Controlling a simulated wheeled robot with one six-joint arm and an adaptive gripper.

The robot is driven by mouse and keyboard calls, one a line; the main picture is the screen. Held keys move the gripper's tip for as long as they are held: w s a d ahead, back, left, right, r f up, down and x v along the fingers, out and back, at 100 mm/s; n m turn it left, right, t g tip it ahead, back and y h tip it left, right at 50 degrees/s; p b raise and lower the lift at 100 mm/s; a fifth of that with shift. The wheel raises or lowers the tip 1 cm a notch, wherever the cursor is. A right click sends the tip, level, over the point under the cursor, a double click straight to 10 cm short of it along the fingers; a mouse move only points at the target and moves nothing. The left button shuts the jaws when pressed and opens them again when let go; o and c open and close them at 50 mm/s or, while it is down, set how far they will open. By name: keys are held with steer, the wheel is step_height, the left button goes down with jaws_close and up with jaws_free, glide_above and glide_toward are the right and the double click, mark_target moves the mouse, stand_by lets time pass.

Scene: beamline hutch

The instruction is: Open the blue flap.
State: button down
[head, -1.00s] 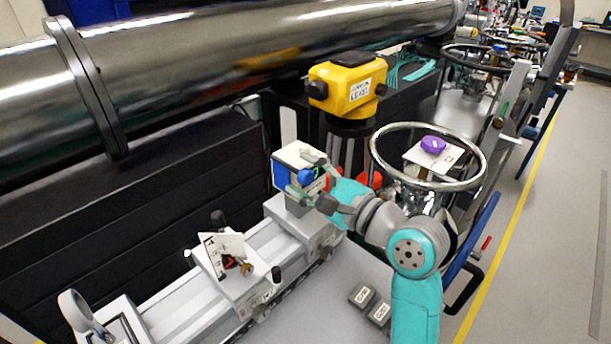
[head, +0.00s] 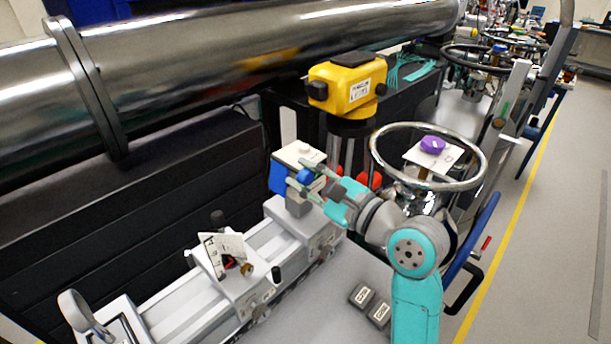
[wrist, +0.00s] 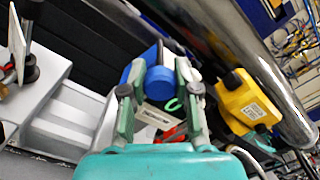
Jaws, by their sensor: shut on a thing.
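The blue flap (head: 278,178) is on a small white-topped box (head: 298,153) that stands on the grey rail bench. A round blue knob (head: 305,177) shows at the flap, between my fingers. My gripper (head: 299,174) reaches in from the right and is shut on the flap at its knob. My fingers hide much of the box's near side, so I cannot tell the flap's exact angle.
A yellow instrument (head: 346,84) stands behind the box. A rail carriage with a tilted white plate (head: 224,246) is at front left. Two grey blocks (head: 362,296) lie in front.

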steer(key=shift+m, duration=0.3)
steer(key=c, duration=0.8)
jaws_free()
steer(key=v, duration=1.2)
